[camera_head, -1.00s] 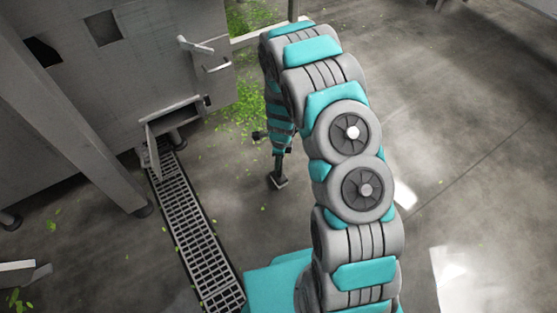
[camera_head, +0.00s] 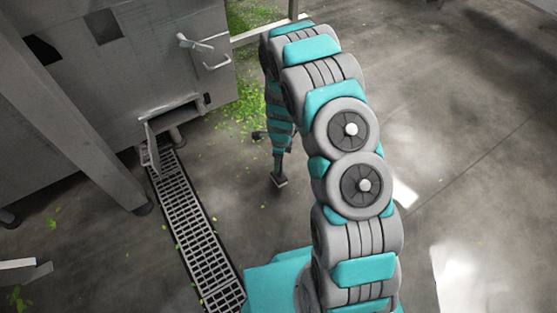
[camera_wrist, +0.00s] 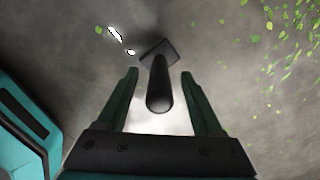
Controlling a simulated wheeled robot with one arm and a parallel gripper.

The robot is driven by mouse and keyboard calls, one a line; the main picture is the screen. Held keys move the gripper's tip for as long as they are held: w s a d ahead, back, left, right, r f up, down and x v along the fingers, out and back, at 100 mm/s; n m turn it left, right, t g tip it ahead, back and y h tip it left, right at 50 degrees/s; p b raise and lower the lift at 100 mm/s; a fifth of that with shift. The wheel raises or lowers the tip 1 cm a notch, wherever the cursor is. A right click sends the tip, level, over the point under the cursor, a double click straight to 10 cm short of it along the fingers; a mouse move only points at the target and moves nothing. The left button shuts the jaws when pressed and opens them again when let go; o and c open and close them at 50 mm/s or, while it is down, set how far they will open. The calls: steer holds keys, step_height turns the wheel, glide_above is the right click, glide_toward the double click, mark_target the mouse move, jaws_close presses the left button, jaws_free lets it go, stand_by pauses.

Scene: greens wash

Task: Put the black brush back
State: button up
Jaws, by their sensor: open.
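The black brush (camera_wrist: 160,87) is in the wrist view, its rounded handle end towards me and its flat, squarish head (camera_wrist: 159,51) farther off against the grey floor. My gripper (camera_wrist: 160,72) is open, with one dark green finger on each side of the handle. Gaps show between handle and fingers. In the head view the brush (camera_head: 279,179) is a small dark shape with a wider foot, just below the end of my arm. My gripper (camera_head: 279,152) is small there, and its fingers are hard to make out. I cannot tell whether the brush head touches the floor.
A grey metal machine (camera_head: 120,60) with a handle (camera_head: 212,62) and a low open hatch (camera_head: 172,112) stands at the left. A floor drain grate (camera_head: 195,225) runs beside it. Green leaf scraps (camera_head: 245,105) litter the floor. The floor at the right (camera_head: 480,130) is clear.

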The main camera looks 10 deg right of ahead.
steer(key=shift+s+d+r, duration=0.1)
steer(key=shift+r, duration=1.9)
steer(key=shift+d+r, duration=0.1)
steer(key=shift+r, duration=1.85)
